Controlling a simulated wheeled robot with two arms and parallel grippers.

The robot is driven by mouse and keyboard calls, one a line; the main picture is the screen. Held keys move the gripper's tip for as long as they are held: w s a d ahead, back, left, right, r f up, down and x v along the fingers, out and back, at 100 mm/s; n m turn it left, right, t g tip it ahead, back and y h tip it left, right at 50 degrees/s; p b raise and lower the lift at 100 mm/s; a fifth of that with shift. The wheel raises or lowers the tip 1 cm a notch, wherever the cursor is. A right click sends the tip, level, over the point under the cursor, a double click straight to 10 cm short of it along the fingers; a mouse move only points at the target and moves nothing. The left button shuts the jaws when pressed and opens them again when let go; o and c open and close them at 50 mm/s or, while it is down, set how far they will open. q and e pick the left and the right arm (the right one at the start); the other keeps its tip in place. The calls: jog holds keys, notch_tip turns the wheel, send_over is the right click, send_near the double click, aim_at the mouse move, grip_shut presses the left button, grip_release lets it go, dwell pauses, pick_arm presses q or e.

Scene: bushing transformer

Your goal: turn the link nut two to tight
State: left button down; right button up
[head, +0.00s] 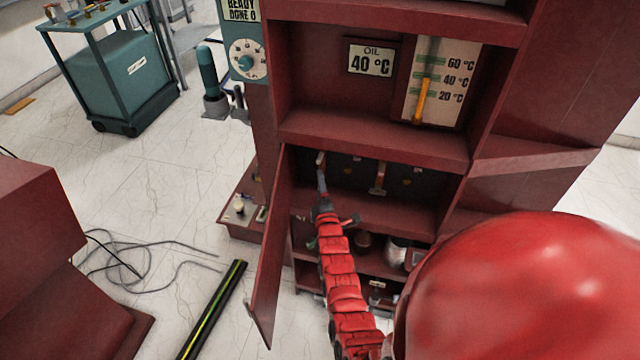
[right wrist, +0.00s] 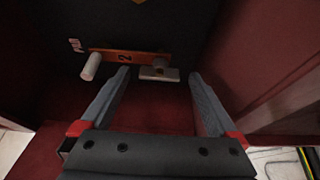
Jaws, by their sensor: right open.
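In the right wrist view, an orange-brown link bar (right wrist: 135,57) carries a dark 2. A small grey nut-like piece (right wrist: 160,68) is at the bar's right end, and a pale round post (right wrist: 91,67) is at its left end. My right gripper (right wrist: 160,76) is open, its two grey fingers apart with the grey piece in the gap between their tips. I cannot tell whether either finger touches it. In the head view, my right gripper (head: 322,180) reaches into the dark compartment near its left side and hides part of the link there. My left gripper is not in view.
A second link (head: 378,178) hangs further right in the compartment. The red cabinet door (head: 272,255) stands open on the left. A shelf (head: 375,138) is above. Cables (head: 145,265) and a black-yellow strip (head: 212,310) lie on the floor.

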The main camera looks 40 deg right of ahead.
jog(key=shift+w+d, duration=0.25)
jog(key=shift+w, duration=0.25)
